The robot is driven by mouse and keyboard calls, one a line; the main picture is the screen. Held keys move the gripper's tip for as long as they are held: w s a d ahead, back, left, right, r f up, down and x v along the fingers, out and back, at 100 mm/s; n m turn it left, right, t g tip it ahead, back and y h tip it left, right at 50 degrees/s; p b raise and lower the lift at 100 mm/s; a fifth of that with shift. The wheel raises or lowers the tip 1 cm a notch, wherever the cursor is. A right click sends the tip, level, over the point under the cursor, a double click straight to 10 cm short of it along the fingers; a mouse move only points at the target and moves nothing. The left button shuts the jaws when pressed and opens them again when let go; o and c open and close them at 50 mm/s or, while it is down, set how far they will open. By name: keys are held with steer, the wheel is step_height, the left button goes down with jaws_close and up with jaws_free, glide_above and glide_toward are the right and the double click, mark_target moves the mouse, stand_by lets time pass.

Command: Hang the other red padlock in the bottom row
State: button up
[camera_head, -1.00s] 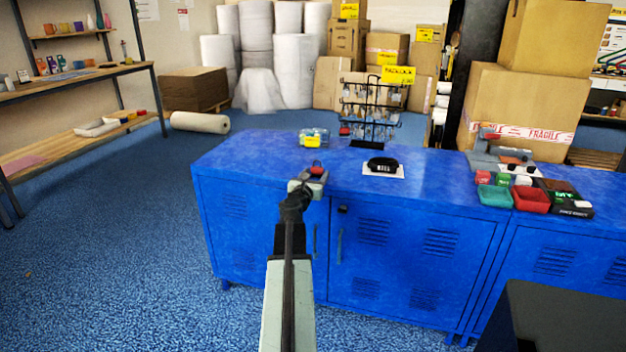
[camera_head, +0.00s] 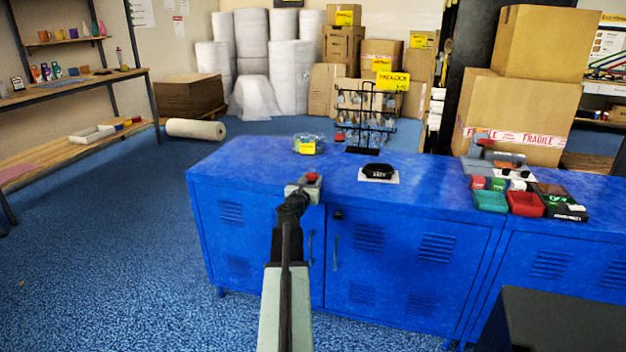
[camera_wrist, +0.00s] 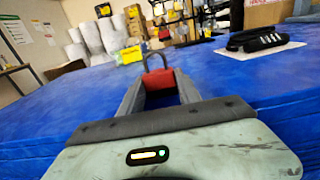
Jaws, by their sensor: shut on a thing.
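A red padlock (camera_wrist: 158,83) is between the jaws of my gripper (camera_wrist: 158,92), its grey shackle pointing up in the wrist view. In the head view the padlock (camera_head: 312,177) shows as a small red patch at the tip of my gripper (camera_head: 306,184), above the front edge of the blue cabinet top. A black wire rack (camera_head: 365,122) with a yellow padlock sign (camera_head: 393,82) stands farther back and to the right. Several padlocks hang on it, too small to tell apart. A small red thing (camera_head: 340,137), perhaps a padlock, shows at its lower left.
A clear tub with a yellow label (camera_head: 307,146) stands left of the rack. A black combination lock (camera_head: 377,171) lies on a white sheet in front of it. Red and green boxes (camera_head: 491,201) crowd the right. The blue top (camera_head: 240,165) is bare at left.

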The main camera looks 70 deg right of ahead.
steer(key=shift+r, duration=0.15)
steer(key=shift+a+r+p, duration=0.2)
steer(key=shift+r+p, duration=0.7)
steer(key=shift+p, duration=0.15)
steer(key=a, duration=0.8)
steer(key=shift+s+a, duration=0.25)
steer(key=shift+s, duration=0.05)
steer(key=shift+s, duration=0.1)
stand_by(0.5)
